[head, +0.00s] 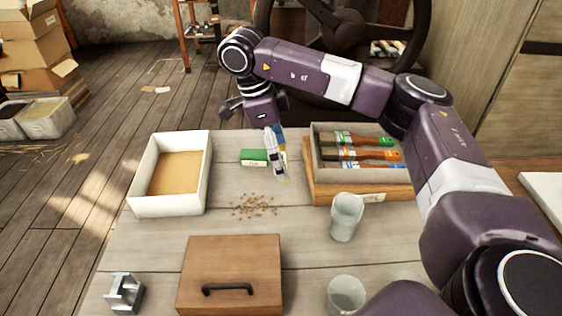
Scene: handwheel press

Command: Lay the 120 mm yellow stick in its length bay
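My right gripper (279,178) reaches in on the arm from the right and points down over the middle of the table, just right of a small green block with a pale label (253,156). Its fingers look close together; I cannot tell whether they hold anything. A small yellowish spot shows at the fingertips, too small to identify. I cannot clearly make out the 120 mm yellow stick or its length bay. A wooden tray (330,190) at the back right holds brush-like items with green, orange and yellow ends, partly behind my arm. My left gripper is not in view.
A white open box (140,181) stands at the left. Small brown bits (254,206) lie scattered mid-table. A wooden lid or box with a black handle (233,262), a metal bracket (124,293) and clear cups (346,217) stand nearer. Bare tabletop lies left of centre.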

